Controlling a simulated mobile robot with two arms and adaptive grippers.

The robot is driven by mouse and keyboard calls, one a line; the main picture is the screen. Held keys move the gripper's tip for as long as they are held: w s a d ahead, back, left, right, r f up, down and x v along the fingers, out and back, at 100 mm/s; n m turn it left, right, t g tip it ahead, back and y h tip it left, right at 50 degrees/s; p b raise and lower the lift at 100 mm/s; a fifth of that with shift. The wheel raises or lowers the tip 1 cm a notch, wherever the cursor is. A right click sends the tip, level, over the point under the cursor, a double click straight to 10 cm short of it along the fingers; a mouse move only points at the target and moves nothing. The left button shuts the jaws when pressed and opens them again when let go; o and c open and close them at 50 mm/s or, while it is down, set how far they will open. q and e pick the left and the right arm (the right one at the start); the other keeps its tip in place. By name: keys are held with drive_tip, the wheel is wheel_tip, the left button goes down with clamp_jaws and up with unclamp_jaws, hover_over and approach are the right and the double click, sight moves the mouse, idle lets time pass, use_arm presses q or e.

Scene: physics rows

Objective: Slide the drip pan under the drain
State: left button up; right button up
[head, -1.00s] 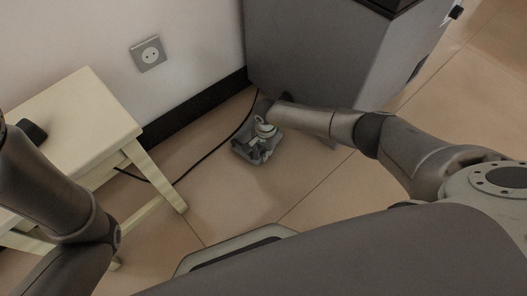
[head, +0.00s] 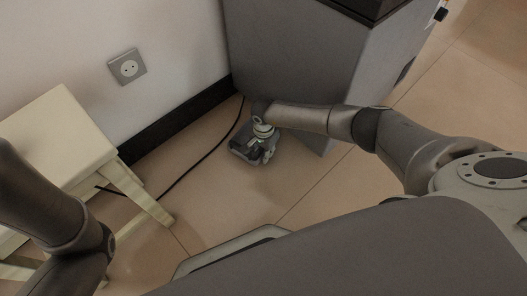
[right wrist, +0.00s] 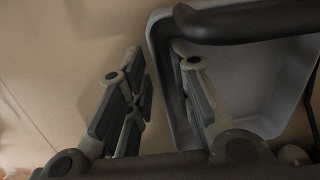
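The drip pan (head: 239,150) is a shallow grey tray on the floor beside the grey cabinet. In the right wrist view the pan (right wrist: 270,100) fills the right half. My right gripper (head: 262,146) is down at the pan; it also shows in the right wrist view (right wrist: 160,85). Its fingers are apart, one outside the pan's side wall and one over the inside. I cannot tell whether either touches the wall. A black pipe (right wrist: 250,22), seemingly the drain, crosses over the pan in the right wrist view. I cannot make it out in the head view. My left gripper is out of view.
The grey cabinet (head: 290,60) stands right behind the pan. A black cable (head: 205,157) runs along the floor left of the pan. A cream stool (head: 60,135) stands at the left, near a wall socket (head: 127,67). The tiled floor in front of the pan is clear.

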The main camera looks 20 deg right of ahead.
drive_tip(key=shift+o, duration=0.3)
drive_tip(key=shift+r, duration=3.75)
